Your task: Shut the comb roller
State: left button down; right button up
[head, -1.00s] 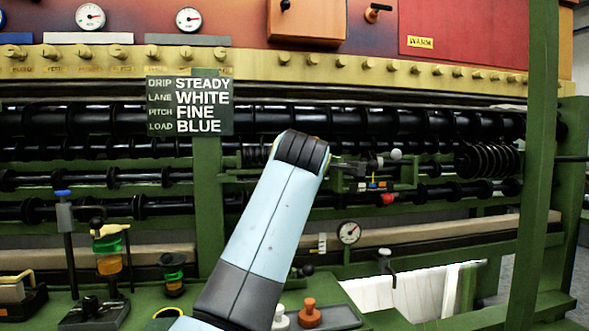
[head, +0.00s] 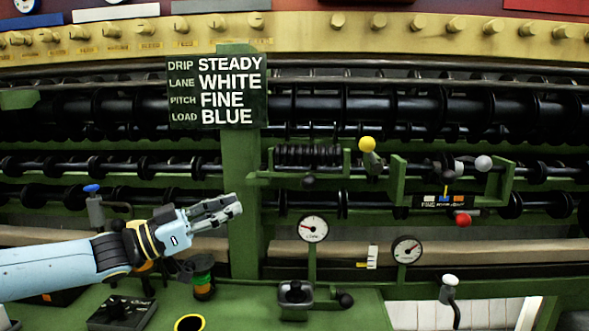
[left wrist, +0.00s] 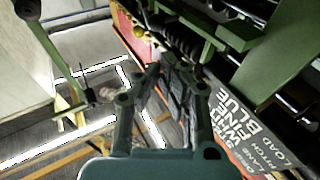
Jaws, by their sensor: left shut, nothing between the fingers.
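A short ribbed black roller (head: 308,155), which looks like the comb roller, sits in a green bracket right of the sign post in the head view. A lever with a yellow knob (head: 367,145) stands at the bracket's right end. I cannot tell whether the roller is open or shut. My left gripper (head: 236,204) is shut and empty, in front of the green post, below and left of the roller and apart from it. My right gripper is out of view.
The sign (head: 216,92) reads steady, white, fine, blue. Right of the roller is a bracket with a grey knob (head: 483,163) and a red knob (head: 462,219). Two gauges (head: 313,229) stand below.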

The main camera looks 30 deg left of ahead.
pick_arm(q)
jog(key=x, duration=1.3)
jog(key=shift+d+f+p, duration=0.25)
jog(key=shift+f+p, duration=0.05)
jog(key=shift+f, duration=0.1)
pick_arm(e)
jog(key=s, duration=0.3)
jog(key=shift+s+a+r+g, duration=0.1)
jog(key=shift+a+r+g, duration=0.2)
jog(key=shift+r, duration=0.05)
pick_arm(q)
jog(key=shift+w+d+r+n+y+p, duration=0.3)
jog(key=shift+w+n+y+p, duration=0.25)
jog(key=shift+y+p, duration=0.25)
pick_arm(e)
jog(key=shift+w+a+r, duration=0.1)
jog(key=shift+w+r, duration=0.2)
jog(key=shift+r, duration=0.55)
pick_arm(q)
jog(key=shift+w+a, duration=0.1)
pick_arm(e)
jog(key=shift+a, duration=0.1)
